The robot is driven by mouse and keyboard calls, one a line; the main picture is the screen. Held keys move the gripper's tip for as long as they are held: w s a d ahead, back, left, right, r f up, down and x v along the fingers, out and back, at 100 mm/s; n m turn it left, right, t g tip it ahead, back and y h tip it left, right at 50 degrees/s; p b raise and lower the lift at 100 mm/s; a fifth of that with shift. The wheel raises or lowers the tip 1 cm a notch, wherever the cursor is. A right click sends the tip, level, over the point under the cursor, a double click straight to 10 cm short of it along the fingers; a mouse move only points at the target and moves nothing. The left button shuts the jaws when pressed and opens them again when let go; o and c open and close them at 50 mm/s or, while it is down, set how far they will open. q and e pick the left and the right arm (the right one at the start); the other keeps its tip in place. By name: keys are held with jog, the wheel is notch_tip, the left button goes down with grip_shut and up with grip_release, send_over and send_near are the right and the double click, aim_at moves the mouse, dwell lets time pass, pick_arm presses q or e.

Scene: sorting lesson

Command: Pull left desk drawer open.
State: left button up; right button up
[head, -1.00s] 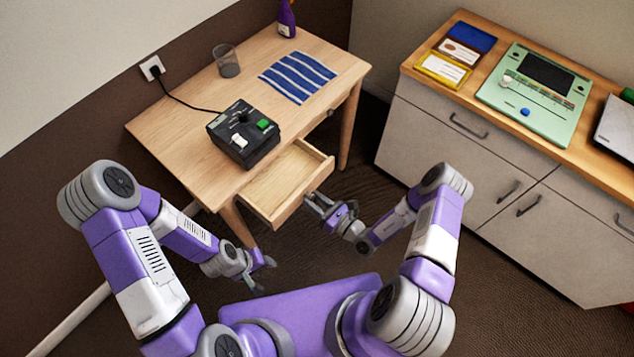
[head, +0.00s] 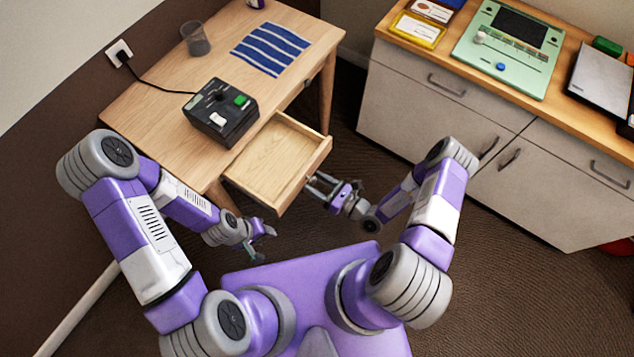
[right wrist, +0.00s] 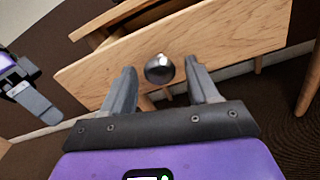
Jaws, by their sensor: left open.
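The left desk drawer (head: 270,168) stands open and empty under the desk (head: 140,112), in the head view. Its wooden front also fills the upper right wrist view (right wrist: 235,45), with a round dark metal knob (right wrist: 159,69). My right gripper (head: 311,184) is at the drawer front. In the right wrist view its fingers (right wrist: 158,76) are apart on either side of the knob, with small gaps showing. My left gripper (head: 264,240) is open and empty, low in front of the desk's near leg. The knob is not clear in the head view.
A black button box (head: 221,113), a glass (head: 195,40) and a blue striped mat (head: 270,50) are on the desk. A cable runs from the box to a wall socket (head: 119,52). A cabinet (head: 430,120) with a green device (head: 508,48) stands at right. Open floor lies between.

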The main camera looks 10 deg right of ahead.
jog(key=v, duration=0.7)
jog(key=shift+s+d+p, duration=0.15)
jog(key=shift+s+p, duration=0.1)
jog(key=shift+p, duration=0.15)
dwell(0.3)
